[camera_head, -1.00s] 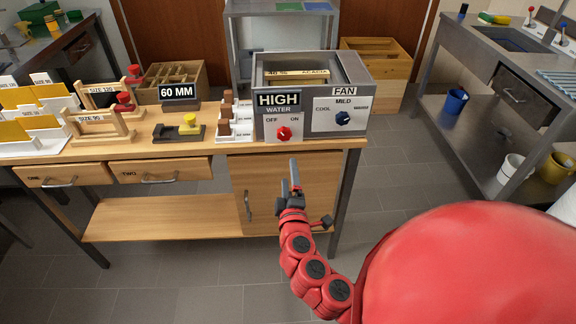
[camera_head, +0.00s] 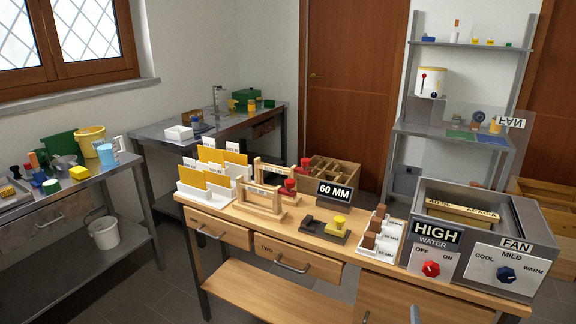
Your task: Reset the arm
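The task names no object, only my arm. A thin grey tip (camera_head: 414,315) shows at the bottom edge, in front of the bench's cabinet door; it looks like the fingertip of my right gripper. The rest of that gripper and its arm lie below the picture, so its opening is hidden. My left gripper and arm are not in view.
A wooden bench (camera_head: 227,290) stands ahead, with two drawers, card racks, a 60 MM sign (camera_head: 333,194) and a grey control box (camera_head: 460,283). A metal table (camera_head: 40,221) stands left, grey shelving (camera_head: 398,150) behind. Floor (camera_head: 150,295) shows between table and bench.

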